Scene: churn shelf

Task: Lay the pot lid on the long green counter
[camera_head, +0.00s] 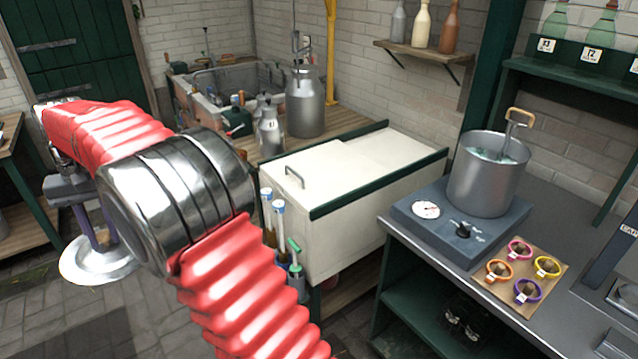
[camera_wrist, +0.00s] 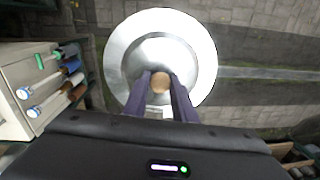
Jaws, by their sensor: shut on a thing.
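The pot lid (camera_head: 97,266) is a round, shiny silver disc with a tan knob. It hangs level over the stone floor at the left of the head view. It fills the upper middle of the wrist view (camera_wrist: 203,50). My gripper (camera_head: 98,238) points down with its purple fingers shut on the knob (camera_wrist: 161,82). A long counter (camera_head: 572,215) with a grey top and dark green frame runs along the right of the head view, well apart from the lid.
Bare top shows behind the board. A cream chest (camera_head: 345,180) stands between my arm and the counter, with brushes (camera_head: 279,225) on its side.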

